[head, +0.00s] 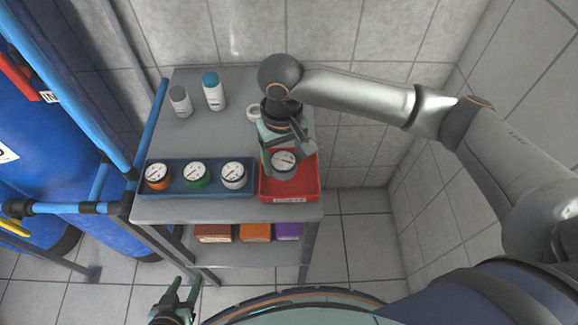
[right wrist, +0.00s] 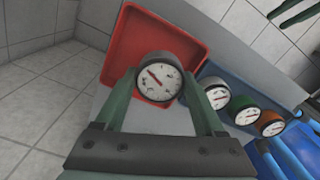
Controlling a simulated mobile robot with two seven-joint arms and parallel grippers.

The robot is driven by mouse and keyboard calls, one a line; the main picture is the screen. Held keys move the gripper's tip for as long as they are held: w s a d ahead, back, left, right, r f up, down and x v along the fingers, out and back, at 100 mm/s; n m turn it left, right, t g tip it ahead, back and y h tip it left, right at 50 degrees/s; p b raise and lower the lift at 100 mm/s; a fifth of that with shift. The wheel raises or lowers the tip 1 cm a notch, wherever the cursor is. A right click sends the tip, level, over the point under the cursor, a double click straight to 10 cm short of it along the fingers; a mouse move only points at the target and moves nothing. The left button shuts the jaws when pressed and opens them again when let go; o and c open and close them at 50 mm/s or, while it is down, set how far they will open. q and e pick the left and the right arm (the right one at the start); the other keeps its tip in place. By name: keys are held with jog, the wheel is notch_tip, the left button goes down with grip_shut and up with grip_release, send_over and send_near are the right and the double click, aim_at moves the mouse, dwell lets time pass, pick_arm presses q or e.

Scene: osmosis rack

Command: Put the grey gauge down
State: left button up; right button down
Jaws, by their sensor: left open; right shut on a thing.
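The grey gauge (head: 284,162) has a white dial with a dark red needle. It is between the fingers of my right gripper (head: 279,152), which is shut on it. In the head view it appears over the red tray (head: 309,181). In the right wrist view the gauge (right wrist: 158,80) sits between the fingertips, in front of the red tray (right wrist: 152,38). I cannot tell whether it touches the tray floor. No other object shows in the tray. My left gripper (head: 180,291) is open and empty, low in front of the rack.
A blue tray (head: 210,166) left of the red one holds an orange gauge (head: 158,175), a green gauge (head: 196,174) and a white gauge (head: 233,175). Two bottles (head: 213,91) stand behind. Coloured boxes (head: 255,232) sit on the lower shelf. Blue pipes (head: 150,128) run along the left.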

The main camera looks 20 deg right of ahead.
aim_at(289, 169)
jog(key=shift+w+d+f, duration=0.15)
jog(key=shift+d+f, duration=0.3)
jog(key=shift+f, duration=0.1)
jog(key=shift+d+f, duration=0.2)
jog(key=shift+f, duration=1.65)
grip_release()
notch_tip(289, 169, up, 12)
jog(key=shift+r+p, duration=0.1)
jog(key=shift+p, duration=0.2)
